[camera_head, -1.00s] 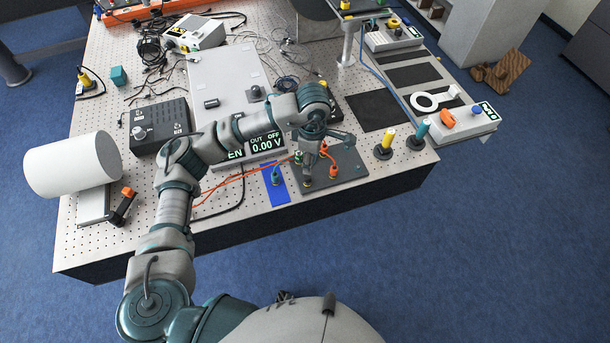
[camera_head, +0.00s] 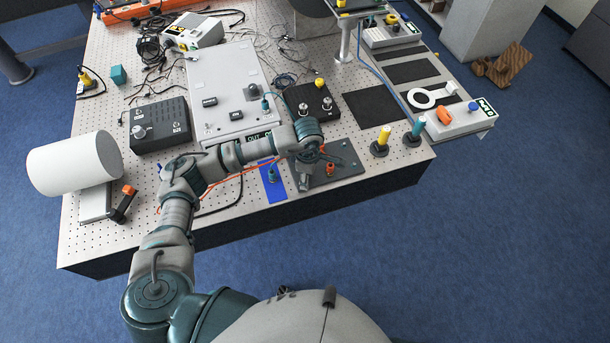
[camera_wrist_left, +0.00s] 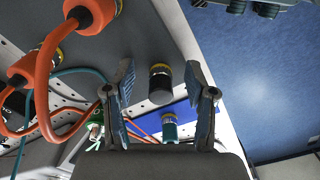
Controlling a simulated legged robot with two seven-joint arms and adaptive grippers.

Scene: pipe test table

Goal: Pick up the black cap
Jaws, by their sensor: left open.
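The black cap (camera_wrist_left: 160,85) is a short dark cylinder with a yellow band. In the left wrist view it stands on a dark grey plate, between my spread fingers and apart from both. My left gripper (camera_wrist_left: 158,68) is open and empty, its fingers either side of the cap. In the head view my left gripper (camera_head: 304,178) points down over the left part of the grey plate (camera_head: 350,170). The cap is hidden there behind the gripper. My right gripper is in neither view.
Orange cable plugs (camera_wrist_left: 92,15) stand on the same plate, close to my left finger. A teal plug (camera_wrist_left: 170,127) stands on a blue strip (camera_head: 277,194) beside the plate. Yellow (camera_head: 383,138) and teal (camera_head: 416,130) posts stand right of the plate. The table's front edge is near.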

